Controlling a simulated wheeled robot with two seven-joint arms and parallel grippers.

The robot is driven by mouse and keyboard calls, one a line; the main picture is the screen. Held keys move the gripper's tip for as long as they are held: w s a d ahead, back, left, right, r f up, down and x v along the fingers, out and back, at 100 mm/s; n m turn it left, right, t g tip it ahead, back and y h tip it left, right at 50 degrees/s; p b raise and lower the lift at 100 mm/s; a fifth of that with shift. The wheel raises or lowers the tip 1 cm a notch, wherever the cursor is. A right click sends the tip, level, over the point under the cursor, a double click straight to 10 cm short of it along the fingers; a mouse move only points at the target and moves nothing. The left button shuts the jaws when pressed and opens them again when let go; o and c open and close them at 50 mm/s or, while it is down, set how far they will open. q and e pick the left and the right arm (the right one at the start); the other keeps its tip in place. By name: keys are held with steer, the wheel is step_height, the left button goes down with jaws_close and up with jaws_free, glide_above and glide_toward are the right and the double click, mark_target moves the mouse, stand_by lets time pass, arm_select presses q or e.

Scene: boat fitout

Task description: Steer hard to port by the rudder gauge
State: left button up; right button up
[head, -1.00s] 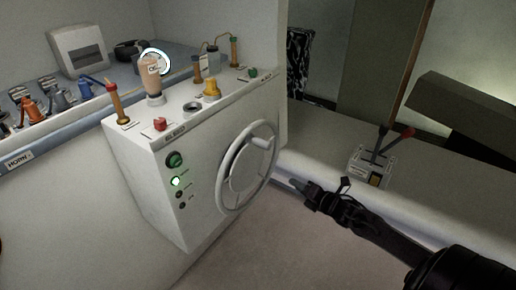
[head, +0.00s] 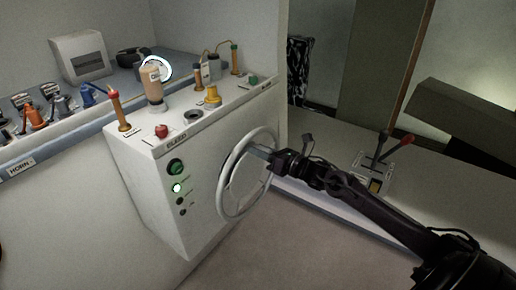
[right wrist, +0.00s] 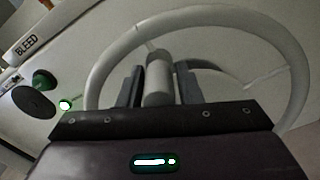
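The white steering wheel (head: 224,188) is mounted on the front face of a white console (head: 150,190). My right gripper (head: 262,152) is at the upper right part of the wheel. In the right wrist view the wheel rim (right wrist: 205,14) arches above the fingers, and its grey cylindrical handle (right wrist: 158,80) stands between the two open fingers (right wrist: 158,72). Narrow gaps seem to show on both sides of the handle. The gripper mostly hides the handle in the head view. A glowing round ring (head: 158,69) is behind a bottle; I cannot tell whether it is the rudder gauge. My left gripper is out of view.
A green knob (head: 175,166) and a lit green lamp (head: 176,187) are left of the wheel. A red knob (head: 161,131), yellow fitting (head: 212,96) and tan bottle (head: 153,86) stand on the console top. A lever box (head: 375,178) sits on the right bench.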

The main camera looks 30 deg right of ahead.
steer(key=shift+w+a, duration=0.3)
steer(key=shift+w, duration=0.25)
steer(key=shift+c, duration=0.4)
jaws_close()
